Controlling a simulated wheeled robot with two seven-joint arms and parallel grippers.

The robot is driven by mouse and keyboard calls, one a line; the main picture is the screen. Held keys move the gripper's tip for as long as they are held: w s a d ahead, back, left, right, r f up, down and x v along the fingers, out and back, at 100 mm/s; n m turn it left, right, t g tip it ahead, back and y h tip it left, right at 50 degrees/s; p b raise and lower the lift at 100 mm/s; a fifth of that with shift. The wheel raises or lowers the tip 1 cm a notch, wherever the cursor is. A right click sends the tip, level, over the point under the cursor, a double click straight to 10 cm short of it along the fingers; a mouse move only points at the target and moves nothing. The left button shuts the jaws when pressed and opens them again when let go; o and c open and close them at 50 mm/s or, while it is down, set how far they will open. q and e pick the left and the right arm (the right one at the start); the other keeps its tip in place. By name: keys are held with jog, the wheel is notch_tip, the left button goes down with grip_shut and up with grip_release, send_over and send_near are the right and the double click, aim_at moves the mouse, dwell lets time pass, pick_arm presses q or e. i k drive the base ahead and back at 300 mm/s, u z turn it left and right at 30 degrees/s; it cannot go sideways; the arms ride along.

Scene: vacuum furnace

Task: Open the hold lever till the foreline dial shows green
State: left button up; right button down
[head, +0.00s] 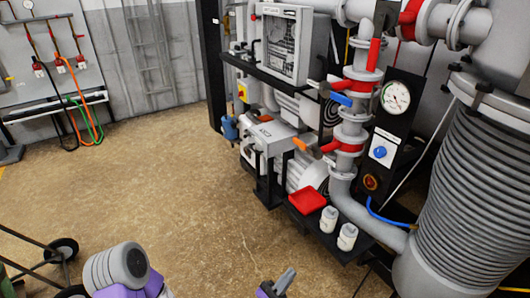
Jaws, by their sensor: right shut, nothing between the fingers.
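A round white foreline dial (395,97) is on a black panel right of the grey pipe stack. Its reading is too small to tell. Several levers sit on the pipes: a blue one (341,99), an upright red one (374,52) and an orange-tipped one (301,145) lower down. I cannot tell which is the hold lever. My right gripper (284,281) is at the bottom edge, shut and empty, low and well apart from the levers. My left arm shows at the bottom left; its gripper is not in view.
A red tray (307,200) and two white bottles (329,219) stand on the black base's front edge. A large ribbed grey column (478,190) fills the right side. A blue knob (380,152) is below the dial. The floor (190,190) in front is clear.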

aim_at(297, 141)
jog(key=u, duration=0.25)
jog(key=i, duration=1.55)
jog(key=z, duration=0.45)
